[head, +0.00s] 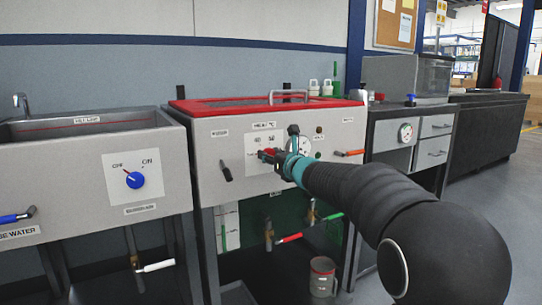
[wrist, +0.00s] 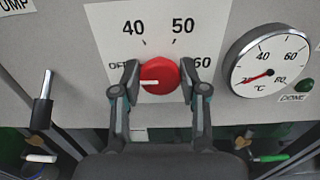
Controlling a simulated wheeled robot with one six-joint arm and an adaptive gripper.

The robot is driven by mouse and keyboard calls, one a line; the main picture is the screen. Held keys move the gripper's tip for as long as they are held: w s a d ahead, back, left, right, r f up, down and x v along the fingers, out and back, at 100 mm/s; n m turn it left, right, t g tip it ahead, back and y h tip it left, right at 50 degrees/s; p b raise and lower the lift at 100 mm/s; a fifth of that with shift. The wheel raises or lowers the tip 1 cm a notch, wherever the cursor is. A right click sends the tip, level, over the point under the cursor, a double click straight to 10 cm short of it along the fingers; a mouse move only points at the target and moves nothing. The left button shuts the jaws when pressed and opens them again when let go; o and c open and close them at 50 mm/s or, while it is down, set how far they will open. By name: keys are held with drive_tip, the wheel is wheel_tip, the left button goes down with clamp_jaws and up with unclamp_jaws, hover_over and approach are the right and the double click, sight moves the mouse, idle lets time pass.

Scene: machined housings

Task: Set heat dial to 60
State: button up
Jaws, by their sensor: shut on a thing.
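The heat dial (wrist: 160,76) is a red round knob on a white plate (wrist: 112,22) marked OFF, 40, 50 and 60. Its white pointer line lies level and points left, at OFF. In the wrist view my gripper (wrist: 159,80) has one finger on each side of the knob and is shut on it. In the head view my gripper (head: 275,158) reaches the front of the red-lidded tank (head: 215,140) and partly hides the dial.
A round °C gauge (wrist: 268,62) with a red needle sits right of the dial, beside a green DONE lamp (wrist: 304,85). A black lever (wrist: 43,98) is to the left. In the head view a blue OFF/ON knob (head: 134,180) is on the left sink unit.

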drive_tip(key=shift+m, duration=0.4)
drive_tip(key=m, duration=0.4)
drive_tip(key=m+p, duration=0.1)
drive_tip(key=m, duration=0.3)
drive_tip(key=shift+w+d, duration=0.1)
drive_tip(key=shift+d, duration=0.05)
drive_tip(key=m+p, duration=0.2)
drive_tip(key=m, duration=0.3)
drive_tip(key=shift+m, duration=0.4)
drive_tip(key=m+p, duration=0.2)
drive_tip(key=m, duration=0.2)
drive_tip(key=shift+f+m, duration=0.1)
drive_tip(key=shift+m, duration=0.2)
drive_tip(key=shift+f+m+p, duration=0.2)
drive_tip(key=shift+m+p, duration=1.55)
drive_tip(key=shift+m, duration=2.45)
drive_tip(key=shift+f+m+p, duration=0.15)
drive_tip(key=shift+m+p, duration=1.55)
drive_tip(key=shift+m, duration=2.5)
